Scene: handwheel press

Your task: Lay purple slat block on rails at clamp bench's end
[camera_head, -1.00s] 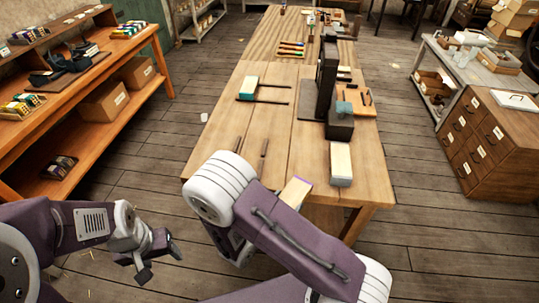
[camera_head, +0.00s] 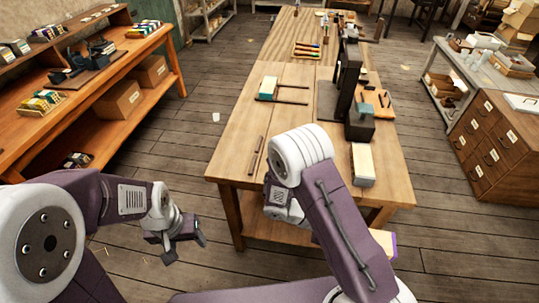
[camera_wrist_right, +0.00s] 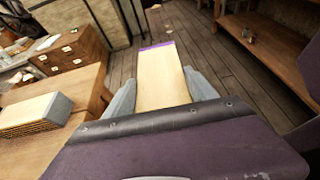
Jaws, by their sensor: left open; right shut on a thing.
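The purple slat block (camera_head: 383,240) is pale wood with a purple end strip. It shows partly behind my right arm in the head view, past the bench's near edge. In the right wrist view my right gripper (camera_wrist_right: 162,85) is shut on this block (camera_wrist_right: 162,72), one grey finger on each side. The clamp bench (camera_head: 240,130) has two short dark rails (camera_head: 257,155) at its near left end, bare and apart from the block. My left gripper (camera_head: 184,240) is open and empty, off the bench at lower left.
A teal-ended block (camera_head: 268,88) lies on another rail pair farther up the bench. A dark press (camera_head: 348,85) stands on the right. A pale grey-ended block (camera_head: 362,163) sits at the near right corner. Orange shelving (camera_head: 130,75) is at left, drawers (camera_head: 490,140) at right.

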